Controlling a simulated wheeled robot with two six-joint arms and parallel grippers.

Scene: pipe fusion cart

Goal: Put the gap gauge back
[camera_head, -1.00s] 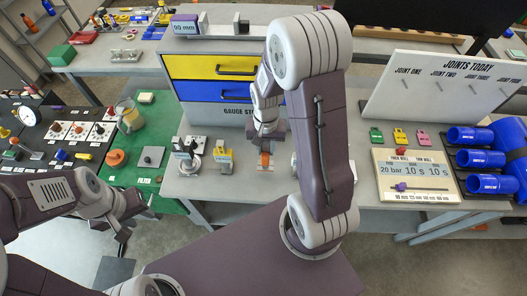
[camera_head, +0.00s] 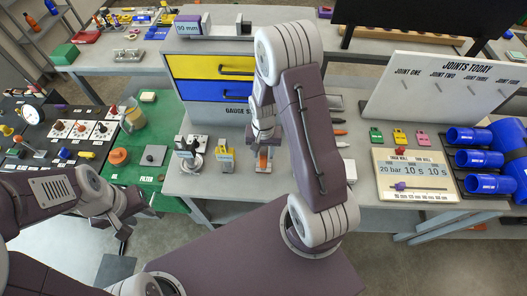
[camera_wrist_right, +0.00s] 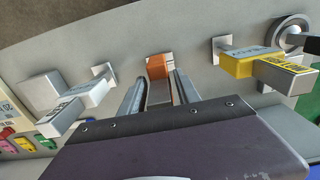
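An orange block (camera_head: 264,159) stands on the grey bench in front of the drawer cabinet, below my right gripper (camera_head: 263,140). In the right wrist view, the orange block (camera_wrist_right: 159,67) is at the tips of my right gripper (camera_wrist_right: 160,82), whose two fingers are apart on either side of a grey strip. I cannot tell whether they touch it. No label on it is readable, so I cannot confirm it is the gap gauge. A yellow labelled piece (camera_head: 225,158) stands to its left. My left gripper (camera_head: 122,222) hangs off the bench at the lower left, fingers apart and empty.
The cabinet (camera_head: 185,90) with yellow and blue drawers stands behind. A white labelled piece (camera_wrist_right: 82,100) is beside the fingers in the wrist view.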

